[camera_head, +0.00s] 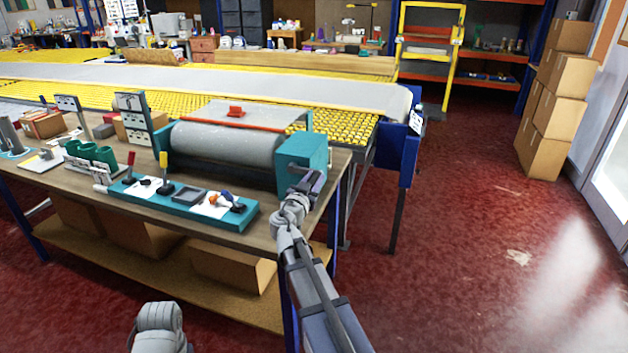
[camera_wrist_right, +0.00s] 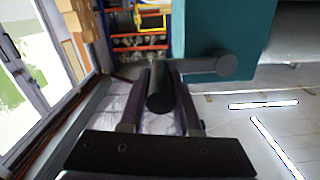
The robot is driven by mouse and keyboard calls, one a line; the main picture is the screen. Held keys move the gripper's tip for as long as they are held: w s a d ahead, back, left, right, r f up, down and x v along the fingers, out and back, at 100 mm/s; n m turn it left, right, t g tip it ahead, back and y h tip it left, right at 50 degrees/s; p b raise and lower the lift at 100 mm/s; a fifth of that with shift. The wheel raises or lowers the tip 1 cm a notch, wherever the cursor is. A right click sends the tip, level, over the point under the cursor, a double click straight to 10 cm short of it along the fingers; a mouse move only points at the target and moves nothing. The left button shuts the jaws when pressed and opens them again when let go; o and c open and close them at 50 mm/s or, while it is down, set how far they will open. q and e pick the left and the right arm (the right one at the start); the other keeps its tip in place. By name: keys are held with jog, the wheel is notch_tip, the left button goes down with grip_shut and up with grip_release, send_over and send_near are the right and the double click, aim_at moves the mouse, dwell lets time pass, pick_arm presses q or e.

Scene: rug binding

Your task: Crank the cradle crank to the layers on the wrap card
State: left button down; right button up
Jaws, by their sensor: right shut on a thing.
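The cradle is a grey roll (camera_head: 225,145) between end housings, with a teal box (camera_head: 302,152) at its right end. In the right wrist view the teal box (camera_wrist_right: 225,30) carries a dark crank arm (camera_wrist_right: 205,66) that reaches sideways to a black round crank handle (camera_wrist_right: 160,92). My right gripper (camera_head: 306,184) is at the box's front right; its two fingers (camera_wrist_right: 162,80) are shut around the handle. A small white card (camera_head: 416,121) hangs on the blue frame behind; its print is too small to read, so I cannot tell whether it is the wrap card. My left gripper is not in view.
A yellow roller table (camera_head: 340,128) is behind. The red floor (camera_head: 470,250) at right is clear.

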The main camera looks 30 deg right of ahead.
grip_shut()
dwell(0.8)
